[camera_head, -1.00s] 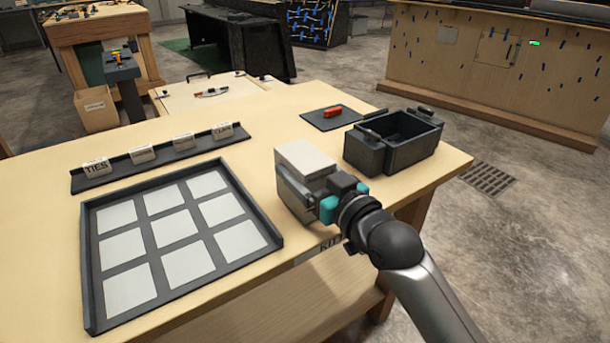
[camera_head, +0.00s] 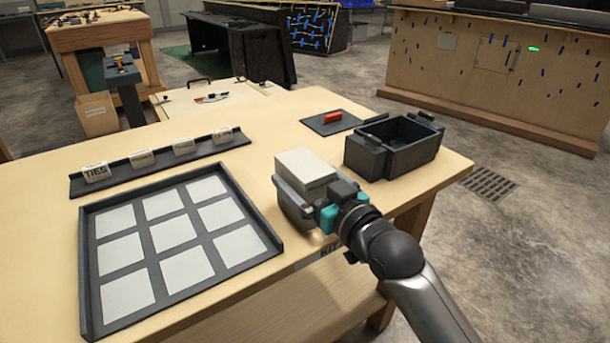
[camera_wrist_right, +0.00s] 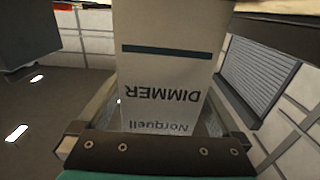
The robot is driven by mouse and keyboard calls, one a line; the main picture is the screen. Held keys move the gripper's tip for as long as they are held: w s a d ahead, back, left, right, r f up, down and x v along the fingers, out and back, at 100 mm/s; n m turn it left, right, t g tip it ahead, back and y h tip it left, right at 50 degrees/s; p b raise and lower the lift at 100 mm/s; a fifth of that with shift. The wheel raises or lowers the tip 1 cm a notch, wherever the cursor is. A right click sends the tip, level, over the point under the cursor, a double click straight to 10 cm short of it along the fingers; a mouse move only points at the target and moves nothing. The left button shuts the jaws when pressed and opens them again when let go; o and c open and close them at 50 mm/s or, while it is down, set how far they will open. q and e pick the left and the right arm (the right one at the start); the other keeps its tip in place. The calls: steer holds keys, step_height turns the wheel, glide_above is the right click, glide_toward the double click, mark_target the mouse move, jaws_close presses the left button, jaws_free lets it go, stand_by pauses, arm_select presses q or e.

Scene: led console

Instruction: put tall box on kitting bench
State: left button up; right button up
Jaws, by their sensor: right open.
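The tall box (camera_head: 304,167) is a pale box at the front right part of the kitting bench (camera_head: 258,103). My right gripper (camera_head: 297,187) is open, with its fingers on either side of the box. In the right wrist view, the box (camera_wrist_right: 165,65) stands between the fingers, with a dark stripe and the upside-down words "DIMMER" and "Norquell". The gripper hides the box's lower part in the head view, so I cannot see its contact with the bench. My left gripper is not in view.
A dark open bin (camera_head: 397,148) stands just right of the box. A tray with pale squares (camera_head: 262,245) lies to the left, with a rack of labelled tags (camera_head: 160,160) behind it. A red item (camera_head: 333,116) sits on a dark mat (camera_head: 312,124). Bare bench top lies behind the box.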

steer(key=shift+r, duration=0.15)
arm_select(q)
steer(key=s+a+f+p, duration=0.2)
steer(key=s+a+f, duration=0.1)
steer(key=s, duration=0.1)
steer(key=shift+p, duration=0.35)
arm_select(e)
steer(key=v, duration=1.2)
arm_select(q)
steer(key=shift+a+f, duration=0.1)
